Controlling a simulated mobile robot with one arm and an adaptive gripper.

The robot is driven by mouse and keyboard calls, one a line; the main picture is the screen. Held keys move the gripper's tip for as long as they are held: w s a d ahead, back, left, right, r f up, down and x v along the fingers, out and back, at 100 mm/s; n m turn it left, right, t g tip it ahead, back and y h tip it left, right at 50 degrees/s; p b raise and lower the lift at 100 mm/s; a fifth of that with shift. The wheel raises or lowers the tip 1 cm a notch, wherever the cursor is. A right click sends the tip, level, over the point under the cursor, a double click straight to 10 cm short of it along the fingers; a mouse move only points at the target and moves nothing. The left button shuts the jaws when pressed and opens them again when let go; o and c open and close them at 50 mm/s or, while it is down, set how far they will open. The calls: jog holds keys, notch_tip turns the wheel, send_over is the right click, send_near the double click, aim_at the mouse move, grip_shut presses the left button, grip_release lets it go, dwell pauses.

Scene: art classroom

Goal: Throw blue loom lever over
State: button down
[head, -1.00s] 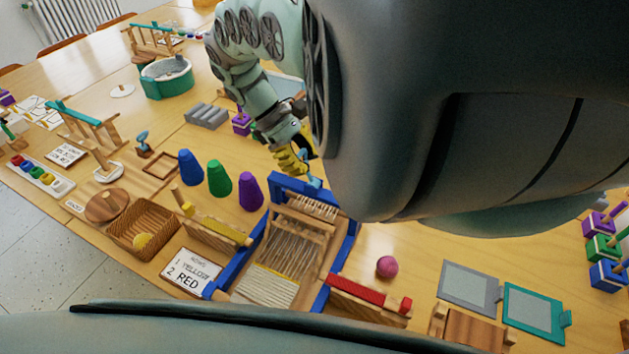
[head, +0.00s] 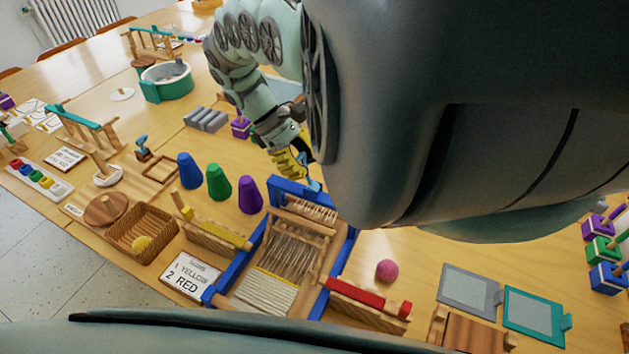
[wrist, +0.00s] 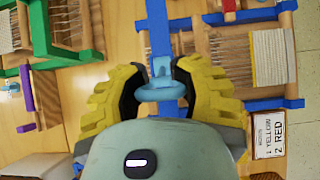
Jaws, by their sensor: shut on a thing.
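The blue-framed loom (head: 257,285) stands on the table in the middle of the head view and at the top right of the wrist view (wrist: 228,103). Its light-blue lever (wrist: 160,90) ends in a ring-like handle. My gripper (wrist: 162,88), with yellow fingers, is at the loom's far end and is shut on this lever handle between the fingertips. In the head view my gripper (head: 305,172) is partly hidden by my arm, and only a bit of the lever (head: 312,185) shows.
Blue, green and purple cones (head: 219,182) stand left of the loom. A red shuttle block (head: 368,297) and a pink ball (head: 387,270) are at its right. A card (head: 190,275) and a basket (head: 143,229) lie front left. A green-framed loom (wrist: 50,50) shows in the wrist view.

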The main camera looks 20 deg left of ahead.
jog(key=shift+a+r, duration=0.15)
jog(key=shift+a, duration=0.2)
jog(key=c, duration=0.9)
grip_release()
jog(key=shift+a, duration=0.3)
jog(key=o, duration=0.5)
jog(key=shift+d, duration=0.25)
jog(key=shift+v, duration=3.75)
